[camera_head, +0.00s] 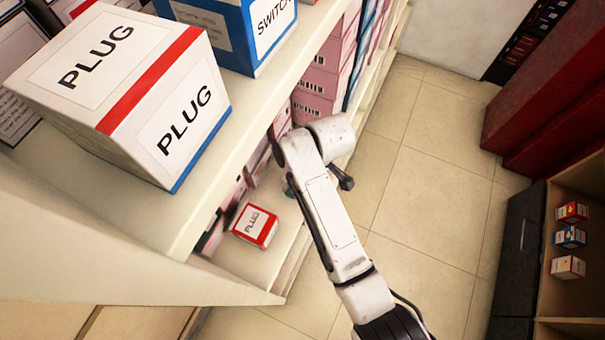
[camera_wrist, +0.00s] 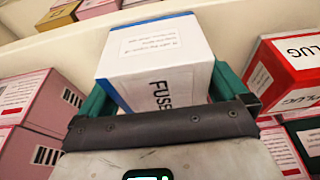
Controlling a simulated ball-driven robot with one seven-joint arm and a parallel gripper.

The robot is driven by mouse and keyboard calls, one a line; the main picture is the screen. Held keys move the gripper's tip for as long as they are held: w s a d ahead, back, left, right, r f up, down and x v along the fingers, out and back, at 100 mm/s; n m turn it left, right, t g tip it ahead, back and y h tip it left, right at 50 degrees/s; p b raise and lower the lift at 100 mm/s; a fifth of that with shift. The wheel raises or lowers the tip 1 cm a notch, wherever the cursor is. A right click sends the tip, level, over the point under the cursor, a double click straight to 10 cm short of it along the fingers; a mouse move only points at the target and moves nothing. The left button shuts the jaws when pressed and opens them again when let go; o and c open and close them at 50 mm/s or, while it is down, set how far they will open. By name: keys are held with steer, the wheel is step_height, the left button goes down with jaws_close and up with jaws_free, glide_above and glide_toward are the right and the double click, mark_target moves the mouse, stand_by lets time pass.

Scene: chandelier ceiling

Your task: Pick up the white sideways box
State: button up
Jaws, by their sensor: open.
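The white box (camera_wrist: 156,58) has blue edges and the word FUSE running sideways on its near face. It sits in the middle of the wrist view, on a pale shelf. My gripper (camera_wrist: 165,84) is open, with one green finger on each side of the box. I cannot tell whether the fingers touch it. I cannot make out the FUSE box in the head view.
Pink boxes (camera_wrist: 38,105) stand left of the gripper, and a red and white PLUG box (camera_wrist: 290,72) stands close on the right. A large PLUG box (camera_head: 135,85) sits on the upper shelf (camera_head: 120,200), above the lower shelf. The tiled floor (camera_head: 430,190) is clear.

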steer(key=shift+a+f, duration=0.1)
steer(key=shift+f, duration=0.3)
steer(key=c, duration=0.7)
steer(key=shift+r, duration=0.1)
steer(key=shift+c, duration=0.2)
